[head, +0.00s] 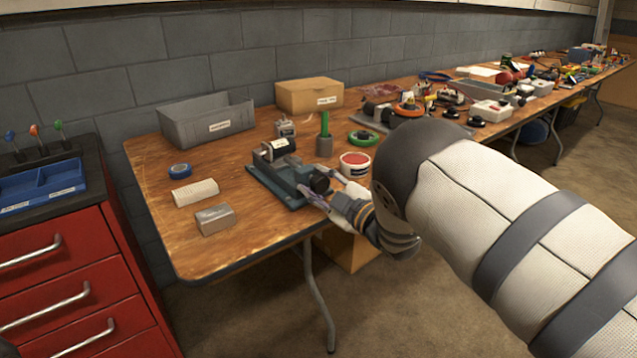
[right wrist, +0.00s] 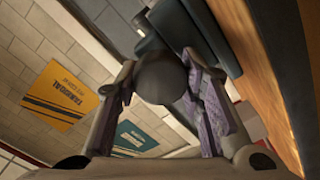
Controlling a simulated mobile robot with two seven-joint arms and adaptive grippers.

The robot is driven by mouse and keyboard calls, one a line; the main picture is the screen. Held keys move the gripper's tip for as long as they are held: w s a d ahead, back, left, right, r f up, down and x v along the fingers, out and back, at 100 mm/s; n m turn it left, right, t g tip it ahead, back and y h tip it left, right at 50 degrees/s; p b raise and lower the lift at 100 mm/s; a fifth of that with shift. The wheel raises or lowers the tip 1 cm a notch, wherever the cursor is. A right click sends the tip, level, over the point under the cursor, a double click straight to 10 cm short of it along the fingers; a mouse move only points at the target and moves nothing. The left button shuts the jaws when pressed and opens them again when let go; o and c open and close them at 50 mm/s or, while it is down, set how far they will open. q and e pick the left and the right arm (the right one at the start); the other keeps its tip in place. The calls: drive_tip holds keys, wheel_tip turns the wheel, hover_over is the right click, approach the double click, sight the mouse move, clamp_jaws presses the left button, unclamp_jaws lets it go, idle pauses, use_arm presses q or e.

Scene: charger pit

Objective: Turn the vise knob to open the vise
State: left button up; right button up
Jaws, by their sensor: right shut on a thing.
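The teal vise (head: 276,185) stands near the front edge of the wooden bench in the head view, with a black and white block (head: 273,150) at its jaws. Its dark round knob (head: 319,181) is at the end facing my right arm. My right gripper (head: 321,185) is shut on the knob, one finger on each side. In the right wrist view the knob (right wrist: 162,78) sits between the fingers (right wrist: 160,88), with the teal vise body (right wrist: 207,32) behind it. The fingers hide part of the knob. My left gripper is not in view.
On the bench (head: 150,165) near the vise are a red-and-white tub (head: 355,165), a green-handled tool (head: 324,130), a grey block (head: 214,219), a white roll (head: 195,192) and blue tape (head: 180,170). A grey bin (head: 207,120) and cardboard box (head: 309,96) stand behind.

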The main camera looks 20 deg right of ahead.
drive_tip(key=o, duration=1.2)
drive_tip(key=shift+s, duration=0.1)
drive_tip(key=v, duration=1.1)
drive_tip(key=shift+s+d, duration=0.15)
drive_tip(key=shift+s, duration=0.25)
